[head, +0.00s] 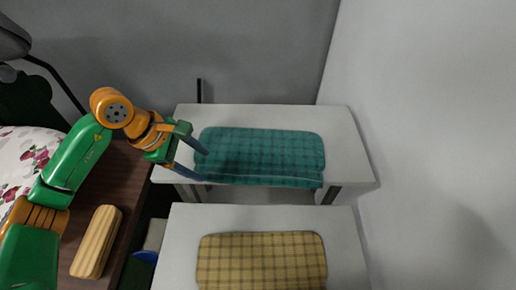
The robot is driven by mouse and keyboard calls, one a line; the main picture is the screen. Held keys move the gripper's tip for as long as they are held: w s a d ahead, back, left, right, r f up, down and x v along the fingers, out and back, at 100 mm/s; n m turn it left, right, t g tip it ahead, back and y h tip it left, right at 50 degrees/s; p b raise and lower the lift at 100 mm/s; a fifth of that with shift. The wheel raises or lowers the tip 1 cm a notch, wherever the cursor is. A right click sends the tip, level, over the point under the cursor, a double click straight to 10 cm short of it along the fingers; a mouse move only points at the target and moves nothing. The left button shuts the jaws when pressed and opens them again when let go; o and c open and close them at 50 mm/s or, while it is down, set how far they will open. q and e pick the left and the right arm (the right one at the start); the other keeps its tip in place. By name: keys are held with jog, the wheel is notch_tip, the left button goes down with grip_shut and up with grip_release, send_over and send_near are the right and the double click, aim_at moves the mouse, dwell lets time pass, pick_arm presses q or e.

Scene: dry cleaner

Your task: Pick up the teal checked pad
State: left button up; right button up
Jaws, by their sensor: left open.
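The teal checked pad (262,156) lies on the white table at the back, its front edge reaching over the table's front edge. My left gripper (202,164) is open at the pad's left end. One finger shows near the pad's upper left corner and the other near its lower left corner. I cannot tell whether the fingers touch the pad. My right gripper is not in the view.
The white back table (345,150) has bare room right of the pad. A yellow checked pad (262,262) lies on a nearer white table (182,250). A wooden block (96,242) lies on the dark brown surface at left, near a floral cloth (22,150). Walls stand behind and right.

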aim_at(215, 177)
pick_arm(q)
jog(key=shift+s+d+f+p, duration=0.25)
jog(key=shift+d+f+p, duration=0.1)
jog(key=shift+f+p, duration=0.15)
jog(key=shift+s+d+f+p, duration=0.25)
jog(key=shift+d+f+p, duration=0.05)
jog(key=shift+f+p, duration=0.15)
jog(key=x, duration=0.3)
jog(key=shift+w+d+f+p, duration=0.1)
jog(key=shift+f+p, duration=0.1)
jog(key=shift+p, duration=0.15)
jog(key=shift+w+f, duration=0.2)
jog(key=shift+f, duration=0.15)
jog(key=shift+s+r, duration=0.1)
jog(key=shift+s, duration=0.05)
grip_shut()
